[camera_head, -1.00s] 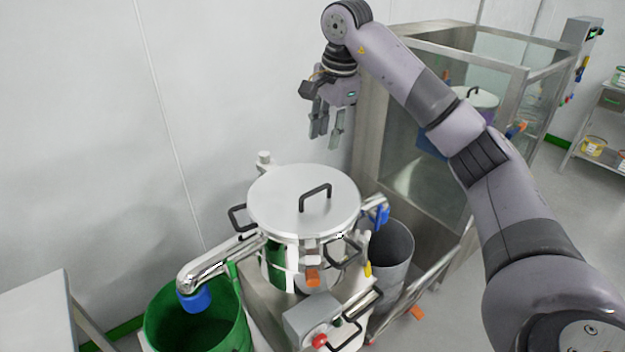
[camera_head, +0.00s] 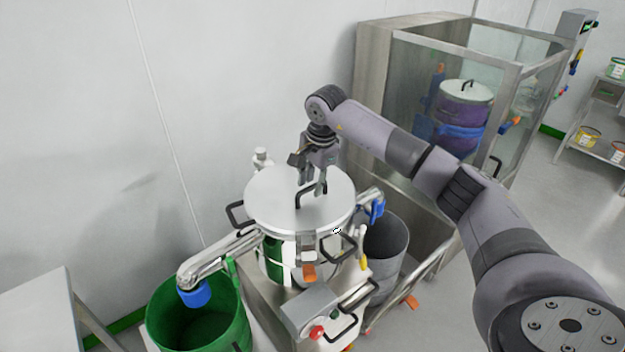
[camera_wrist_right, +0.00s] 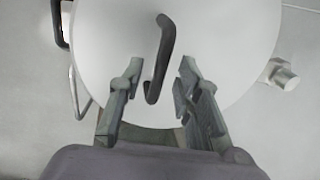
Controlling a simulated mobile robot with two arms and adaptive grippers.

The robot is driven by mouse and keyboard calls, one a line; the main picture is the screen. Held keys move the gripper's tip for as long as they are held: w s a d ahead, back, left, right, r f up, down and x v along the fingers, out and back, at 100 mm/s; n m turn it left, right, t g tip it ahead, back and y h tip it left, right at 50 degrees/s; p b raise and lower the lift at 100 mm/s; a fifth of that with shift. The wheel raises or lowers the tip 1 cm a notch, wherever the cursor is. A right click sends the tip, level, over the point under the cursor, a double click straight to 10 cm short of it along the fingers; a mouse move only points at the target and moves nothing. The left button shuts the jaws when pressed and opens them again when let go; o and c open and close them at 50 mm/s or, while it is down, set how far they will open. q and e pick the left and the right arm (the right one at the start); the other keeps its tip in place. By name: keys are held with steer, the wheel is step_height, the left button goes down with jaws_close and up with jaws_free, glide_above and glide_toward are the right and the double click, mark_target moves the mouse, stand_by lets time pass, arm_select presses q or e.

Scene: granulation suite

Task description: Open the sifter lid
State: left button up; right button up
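The sifter lid (camera_head: 275,205) is a round, pale metal disc lying flat on the sifter body (camera_head: 290,258). A black arched handle (camera_head: 311,192) stands on its top. My right gripper (camera_head: 314,184) is over the lid, pointing down at the handle. In the right wrist view, the open fingers of the right gripper (camera_wrist_right: 152,82) lie on either side of the lower end of the handle (camera_wrist_right: 163,55), with a gap to it on both sides. The lid (camera_wrist_right: 215,50) fills much of that view. My left gripper is not in view.
A green bin (camera_head: 200,320) stands below the left spout, and a grey bin (camera_head: 388,248) stands at the sifter's right. A control box with a red button (camera_head: 317,332) is at the front. A glass-walled cabinet (camera_head: 400,110) stands behind on the right.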

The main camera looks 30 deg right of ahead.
jaws_close()
stand_by(0.3)
stand_by(0.6)
